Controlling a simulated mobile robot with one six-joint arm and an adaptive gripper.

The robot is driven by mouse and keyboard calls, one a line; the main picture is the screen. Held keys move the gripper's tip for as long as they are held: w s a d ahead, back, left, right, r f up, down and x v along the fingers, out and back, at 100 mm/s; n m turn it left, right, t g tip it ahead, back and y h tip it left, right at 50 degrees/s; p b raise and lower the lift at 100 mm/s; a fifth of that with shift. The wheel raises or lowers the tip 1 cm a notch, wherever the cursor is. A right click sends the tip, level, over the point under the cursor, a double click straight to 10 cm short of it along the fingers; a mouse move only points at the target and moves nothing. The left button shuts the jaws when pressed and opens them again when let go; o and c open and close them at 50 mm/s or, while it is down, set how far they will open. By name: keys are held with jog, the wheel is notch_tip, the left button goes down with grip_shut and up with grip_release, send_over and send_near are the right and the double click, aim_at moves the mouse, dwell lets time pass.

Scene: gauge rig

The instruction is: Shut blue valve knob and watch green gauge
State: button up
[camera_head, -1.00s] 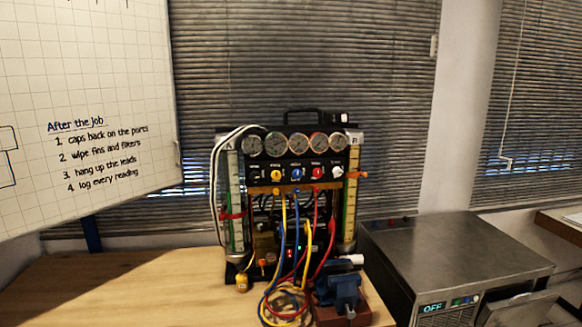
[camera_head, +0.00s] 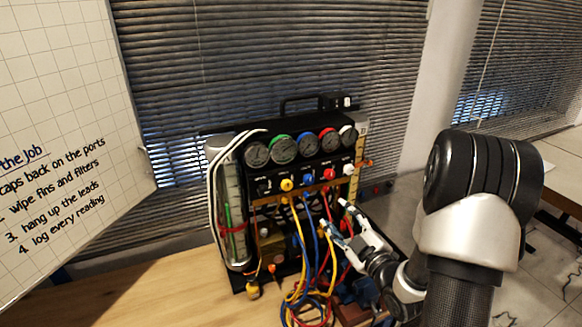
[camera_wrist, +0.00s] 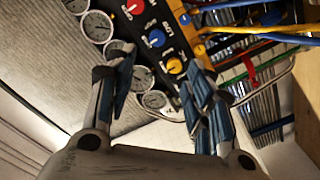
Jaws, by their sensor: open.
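The blue valve knob (camera_head: 308,179) is on the black panel of the gauge rig, between the yellow knob and the red knob. The blue knob (camera_wrist: 157,38) also shows in the wrist view, just beyond and between the fingertips. The green-rimmed gauge (camera_head: 283,148) is second from the left in the row above the knobs; its needle is too small to read. My gripper (camera_head: 335,215) is open and empty, in front of the rig, below and right of the blue knob in the head view. Its two fingers (camera_wrist: 158,65) stand apart in the wrist view, touching no knob that I can see.
The yellow knob (camera_head: 287,184) and red knob (camera_head: 329,174) sit close on either side. Blue, yellow and red hoses (camera_head: 300,270) hang in front of the rig, near my gripper. The wooden bench (camera_head: 130,290) is clear at left. A whiteboard (camera_head: 60,120) stands at left.

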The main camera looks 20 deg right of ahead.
aim_at(310, 182)
jog(key=w, duration=0.8)
jog(key=w+p, duration=0.1)
jog(key=w, duration=0.8)
jog(key=shift+a+r+p, duration=0.15)
jog(key=shift+a+p, duration=0.05)
jog(key=shift+p, duration=0.1)
jog(key=shift+c, duration=0.2)
jog(key=c, duration=1)
